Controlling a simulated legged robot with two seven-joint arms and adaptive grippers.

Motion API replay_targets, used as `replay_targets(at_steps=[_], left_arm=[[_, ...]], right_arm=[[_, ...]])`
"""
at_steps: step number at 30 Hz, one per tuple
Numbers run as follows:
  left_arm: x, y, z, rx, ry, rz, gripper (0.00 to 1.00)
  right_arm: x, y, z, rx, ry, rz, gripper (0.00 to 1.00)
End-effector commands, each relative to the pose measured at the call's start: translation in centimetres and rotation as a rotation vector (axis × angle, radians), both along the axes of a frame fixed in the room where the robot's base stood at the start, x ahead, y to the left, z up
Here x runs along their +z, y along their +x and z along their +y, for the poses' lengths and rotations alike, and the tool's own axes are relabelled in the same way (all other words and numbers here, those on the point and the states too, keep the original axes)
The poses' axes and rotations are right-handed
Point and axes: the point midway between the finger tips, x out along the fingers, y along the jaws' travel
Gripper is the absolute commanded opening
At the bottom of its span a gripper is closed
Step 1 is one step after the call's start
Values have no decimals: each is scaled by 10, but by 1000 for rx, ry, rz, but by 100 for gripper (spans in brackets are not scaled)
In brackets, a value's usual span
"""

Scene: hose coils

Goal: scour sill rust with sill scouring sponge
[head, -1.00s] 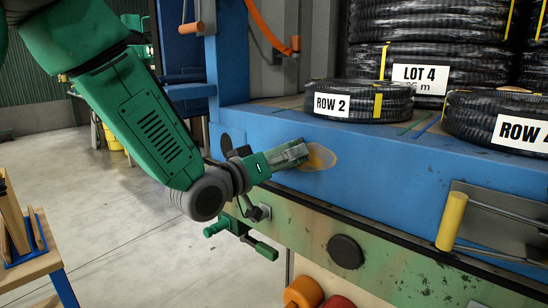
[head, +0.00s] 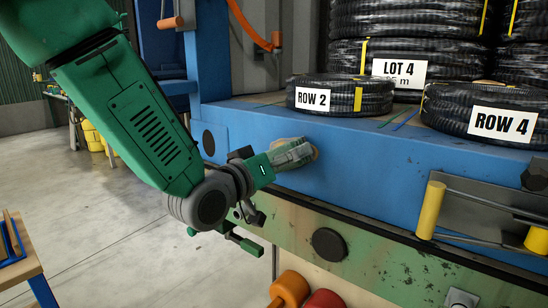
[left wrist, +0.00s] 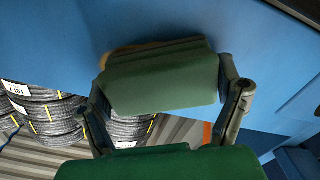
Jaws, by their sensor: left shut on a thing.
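The gripper is at the front face of the blue sill (head: 390,160). A tan rust patch (head: 316,151) on that face shows as a thin rim around the gripper's tip, and the rest is hidden. In the left wrist view a brown edge of the patch (left wrist: 122,51) shows past the sponge. The sponge appears against or very near the sill; exact contact is hidden. My right gripper is not in view.
Black hose coils stand on the sill, including the ROW 2 coil (head: 341,95) and the ROW 4 coil (head: 480,112). A yellow handle (head: 431,210) juts out at the right. A wooden-topped table (head: 20,268) is at the lower left; the floor between is clear.

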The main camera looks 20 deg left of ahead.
Motion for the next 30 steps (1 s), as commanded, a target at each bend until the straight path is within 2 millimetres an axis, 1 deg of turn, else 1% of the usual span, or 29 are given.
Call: replay_targets(at_steps=[1,3,14,18,22,30], left_arm=[[0,-1,-4,-2,1,0,62],[0,-2,-7,-1,0,0,62],[0,-3,-9,-1,0,0,62],[0,-6,-17,-3,0,-1,62],[0,-6,-17,-2,-1,-1,62],[0,-14,-38,-3,1,-1,62]], right_arm=[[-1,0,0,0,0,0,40],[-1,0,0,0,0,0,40],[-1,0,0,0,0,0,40],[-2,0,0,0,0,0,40],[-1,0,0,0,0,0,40],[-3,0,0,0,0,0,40]])
